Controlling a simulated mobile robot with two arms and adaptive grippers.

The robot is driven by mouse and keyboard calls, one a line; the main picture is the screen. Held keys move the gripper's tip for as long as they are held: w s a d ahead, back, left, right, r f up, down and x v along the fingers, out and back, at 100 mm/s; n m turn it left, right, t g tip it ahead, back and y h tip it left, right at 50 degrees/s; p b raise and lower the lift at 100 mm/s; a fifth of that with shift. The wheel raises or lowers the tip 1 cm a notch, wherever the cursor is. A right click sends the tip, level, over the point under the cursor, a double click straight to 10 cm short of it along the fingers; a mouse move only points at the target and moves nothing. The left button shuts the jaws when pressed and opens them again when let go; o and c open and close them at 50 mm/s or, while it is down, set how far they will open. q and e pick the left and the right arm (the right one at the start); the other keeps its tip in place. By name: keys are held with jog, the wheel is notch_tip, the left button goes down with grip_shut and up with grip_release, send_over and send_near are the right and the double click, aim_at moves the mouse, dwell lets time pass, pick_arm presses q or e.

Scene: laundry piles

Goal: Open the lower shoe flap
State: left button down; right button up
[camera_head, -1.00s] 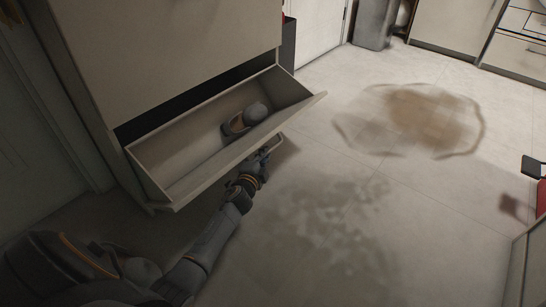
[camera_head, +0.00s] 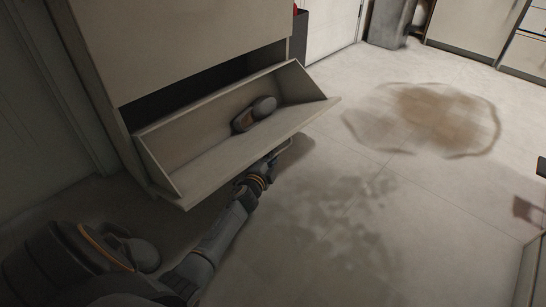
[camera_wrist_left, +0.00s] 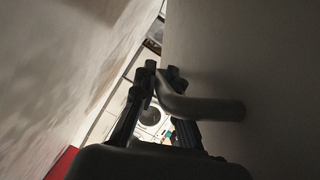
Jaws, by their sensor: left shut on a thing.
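The lower shoe flap (camera_head: 202,168) is tilted out from the cabinet, with its inside showing. A dark shoe (camera_head: 252,114) lies in it. My left gripper (camera_head: 276,154) is at the front outer side of the flap, near its right half, and partly hidden by the flap's edge. In the left wrist view my left gripper (camera_wrist_left: 160,75) is shut around the bar handle (camera_wrist_left: 208,108) of the flap front. My right gripper does not show.
The closed upper front of the cabinet (camera_head: 185,40) stands above the flap. A brown stain (camera_head: 435,115) and a darker wet patch (camera_head: 325,215) lie on the tiled floor. The floor in front of the flap is otherwise clear.

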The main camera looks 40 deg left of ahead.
aim_at(273, 141)
pick_arm(q)
jog(key=shift+r, duration=0.1)
jog(key=c, duration=1.4)
grip_release()
jog(key=shift+o, duration=0.2)
jog(key=shift+r, duration=0.1)
jog(key=shift+r, duration=0.2)
notch_tip(273, 141, up, 9)
jog(key=shift+r, duration=0.15)
jog(key=shift+d, duration=0.1)
